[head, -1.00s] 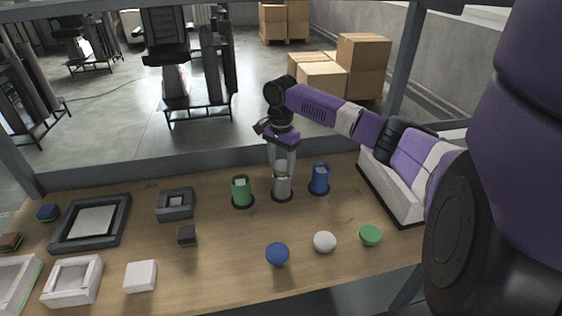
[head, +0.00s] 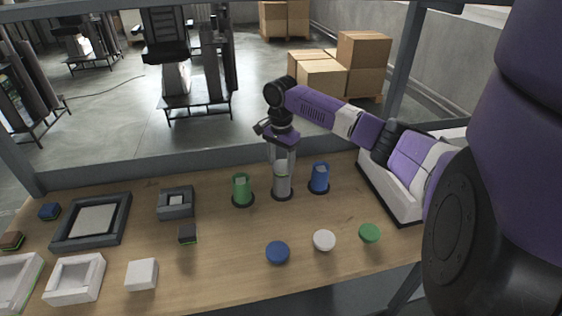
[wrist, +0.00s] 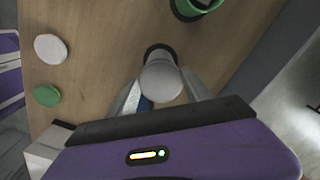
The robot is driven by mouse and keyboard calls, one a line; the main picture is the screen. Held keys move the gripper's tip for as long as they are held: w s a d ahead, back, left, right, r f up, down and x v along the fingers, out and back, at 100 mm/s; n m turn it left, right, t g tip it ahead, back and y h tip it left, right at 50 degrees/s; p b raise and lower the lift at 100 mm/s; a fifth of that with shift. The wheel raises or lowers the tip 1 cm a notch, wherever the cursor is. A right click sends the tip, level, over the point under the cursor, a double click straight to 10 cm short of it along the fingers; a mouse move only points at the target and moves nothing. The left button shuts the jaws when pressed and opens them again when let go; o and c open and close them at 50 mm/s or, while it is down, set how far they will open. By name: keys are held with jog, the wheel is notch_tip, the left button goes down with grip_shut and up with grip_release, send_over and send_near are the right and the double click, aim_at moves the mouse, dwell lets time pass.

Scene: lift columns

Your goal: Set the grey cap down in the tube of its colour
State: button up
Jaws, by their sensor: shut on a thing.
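The grey tube (head: 282,188) stands upright on a dark round base between the green tube (head: 242,189) and the blue tube (head: 319,178). My gripper (head: 283,168) points down directly over the grey tube. It is shut on the pale grey cap (wrist: 161,84), whose round top shows between the fingers in the wrist view. The cap lines up with the tube mouth; the fingers hide whether it is seated inside. The green tube also shows at the top of the wrist view (wrist: 207,4).
A blue disc (head: 277,252), a white disc (head: 324,240) and a green disc (head: 369,233) lie along the table front. Frames and blocks occupy the left, including a dark tray (head: 64,237). A white bin (head: 400,203) stands at the right.

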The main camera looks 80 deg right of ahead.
jog(key=shift+f, duration=0.2)
dwell(0.3)
jog(key=o, duration=1.8)
jog(key=shift+r, duration=0.1)
notch_tip(320, 180, up, 2)
jog(key=p, duration=0.3)
jog(key=shift+r, duration=2.45)
